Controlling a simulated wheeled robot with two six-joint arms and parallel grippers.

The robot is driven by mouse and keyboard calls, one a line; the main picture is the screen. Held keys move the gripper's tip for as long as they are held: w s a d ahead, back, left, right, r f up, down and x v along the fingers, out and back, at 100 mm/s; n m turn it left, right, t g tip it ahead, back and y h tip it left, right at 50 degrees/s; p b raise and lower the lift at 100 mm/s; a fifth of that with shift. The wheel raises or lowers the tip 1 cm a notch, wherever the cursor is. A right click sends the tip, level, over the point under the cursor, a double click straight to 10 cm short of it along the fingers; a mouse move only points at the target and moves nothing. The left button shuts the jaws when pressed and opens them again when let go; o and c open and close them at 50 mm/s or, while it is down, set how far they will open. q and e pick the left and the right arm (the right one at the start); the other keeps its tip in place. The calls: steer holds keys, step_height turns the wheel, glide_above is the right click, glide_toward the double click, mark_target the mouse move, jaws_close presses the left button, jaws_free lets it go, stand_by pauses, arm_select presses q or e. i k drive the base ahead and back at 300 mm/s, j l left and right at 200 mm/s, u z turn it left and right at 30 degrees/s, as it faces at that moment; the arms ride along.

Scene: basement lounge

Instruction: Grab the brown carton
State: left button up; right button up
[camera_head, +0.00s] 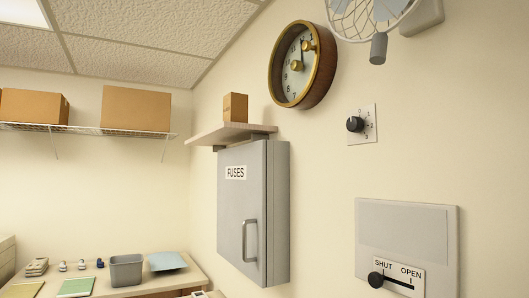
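A small brown carton (235,107) stands upright on a short wooden wall shelf (222,134) above the grey fuse box. Two larger brown cardboard boxes stand on a white wire shelf on the left wall: one at the far left (34,106) and one to its right (136,108). Neither of my grippers shows in the head view.
The grey fuse box (262,210) with a handle sticks out from the wall under the small shelf. A clock (299,65), dial (355,124), fan (370,15) and shut/open slider panel (407,240) are on the right wall. A table (190,275) holds a grey bin (126,270).

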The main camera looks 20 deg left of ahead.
mark_target(236, 105)
steer(key=i+j+z, duration=0.1)
steer(key=j+z, duration=0.25)
steer(key=j, duration=0.5)
steer(key=j+z, duration=0.35)
steer(key=j, duration=0.55)
